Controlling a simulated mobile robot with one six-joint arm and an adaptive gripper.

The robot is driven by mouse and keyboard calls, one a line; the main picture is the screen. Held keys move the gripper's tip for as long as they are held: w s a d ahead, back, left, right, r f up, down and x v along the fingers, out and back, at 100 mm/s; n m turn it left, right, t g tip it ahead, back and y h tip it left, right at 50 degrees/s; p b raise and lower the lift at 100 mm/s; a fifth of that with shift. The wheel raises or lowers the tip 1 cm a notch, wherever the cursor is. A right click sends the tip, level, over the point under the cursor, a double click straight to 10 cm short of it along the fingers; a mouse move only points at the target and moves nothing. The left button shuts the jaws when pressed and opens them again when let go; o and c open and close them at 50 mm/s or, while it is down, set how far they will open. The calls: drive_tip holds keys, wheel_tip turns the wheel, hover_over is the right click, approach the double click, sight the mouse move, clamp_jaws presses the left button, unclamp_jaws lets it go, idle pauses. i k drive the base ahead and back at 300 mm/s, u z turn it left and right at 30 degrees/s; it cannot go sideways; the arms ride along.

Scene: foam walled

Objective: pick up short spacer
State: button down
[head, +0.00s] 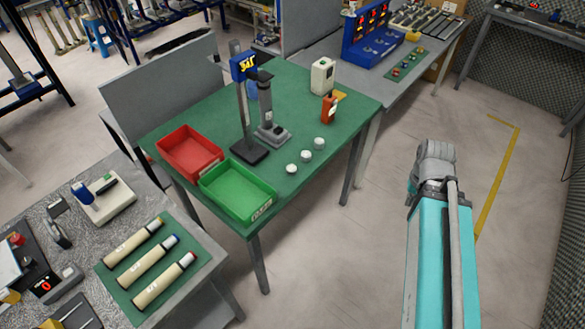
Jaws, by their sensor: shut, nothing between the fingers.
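Three small white round pieces stand in a slanting row near the right front edge of the green-topped table: a near one (292,169), a middle one (306,156) and a far one (320,143). They look like spacers, but at this size I cannot tell which is the short one. My arm, with a teal link and a grey joint, reaches up at the right over the floor, apart from the table. My gripper's fingers do not show.
A red bin (190,152) and a green bin (237,191) sit at the table's left front. Floor right of the table is clear.

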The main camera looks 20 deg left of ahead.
sight(291, 169)
drive_tip(key=k, duration=1)
drive_tip(key=u, duration=0.8)
drive_tip(key=i, duration=0.85)
drive_tip(key=z, duration=0.1)
